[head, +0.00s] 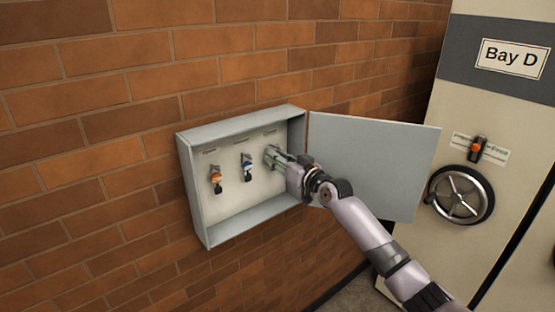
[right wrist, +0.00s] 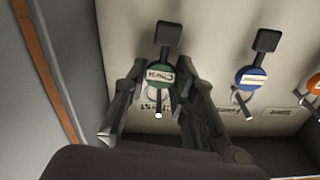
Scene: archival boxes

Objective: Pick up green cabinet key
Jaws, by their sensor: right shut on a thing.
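The green cabinet key (right wrist: 160,76) shows in the right wrist view, with a round green tag and a dark block at one end. My right gripper (right wrist: 160,88) has its fingers on both sides of it and is shut on it. The key is still at its hook by the panel. My left gripper is in neither view.
A blue-tagged key (head: 247,167) and an orange-tagged key (head: 215,179) hang to the left in the cabinet. The cabinet door (head: 385,165) stands open to the right, behind my right arm. A Bay D shelving unit (head: 428,160) with a handwheel (head: 460,195) stands further right.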

